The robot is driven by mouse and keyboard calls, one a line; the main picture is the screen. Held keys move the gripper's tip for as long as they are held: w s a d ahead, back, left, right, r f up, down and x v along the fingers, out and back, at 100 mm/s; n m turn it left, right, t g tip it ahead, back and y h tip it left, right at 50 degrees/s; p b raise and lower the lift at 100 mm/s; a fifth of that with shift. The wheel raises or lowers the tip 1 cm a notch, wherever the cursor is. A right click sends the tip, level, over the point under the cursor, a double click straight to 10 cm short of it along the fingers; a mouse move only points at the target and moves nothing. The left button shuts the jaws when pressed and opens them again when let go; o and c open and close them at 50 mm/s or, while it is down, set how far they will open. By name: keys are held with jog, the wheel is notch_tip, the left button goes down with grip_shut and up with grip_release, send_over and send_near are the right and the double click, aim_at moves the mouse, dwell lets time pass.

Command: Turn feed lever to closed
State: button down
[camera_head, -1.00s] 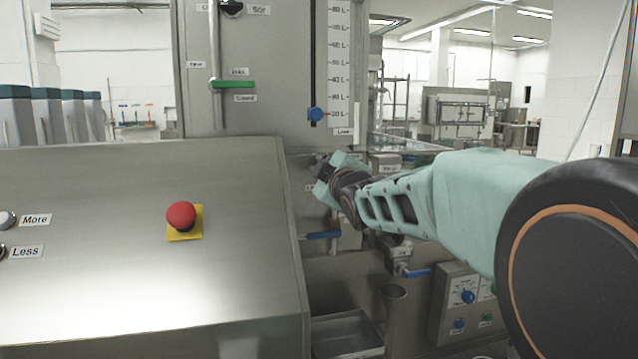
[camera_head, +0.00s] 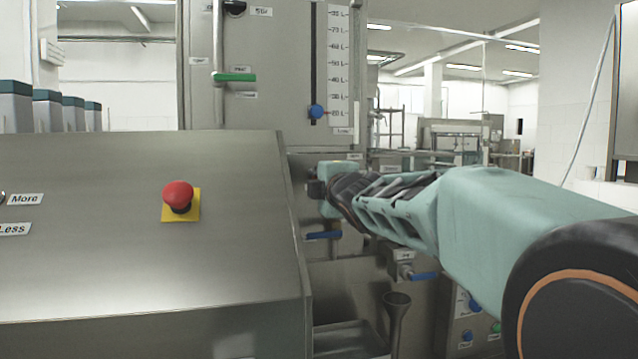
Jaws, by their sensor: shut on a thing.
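My gripper (camera_head: 318,188) is at the front of the steel machine, just right of the sloped panel's edge. Its jaws are shut on a part there, which I take to be the feed lever. The fingers and wrist hide nearly all of that part, so its angle cannot be told. No readable feed label shows beside it. A blue lever handle (camera_head: 323,235) lies level just below my gripper, apart from it. A second blue lever (camera_head: 423,276) sits lower right on a small valve.
The sloped steel panel (camera_head: 130,270) with a red stop button (camera_head: 178,196) fills the left. A green lever (camera_head: 235,77) and a blue slider knob (camera_head: 316,112) are above. A funnel-like cup (camera_head: 396,305) stands below my arm.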

dwell(0.3)
jog(key=c, duration=2)
grip_release()
jog(key=shift+r, duration=0.1)
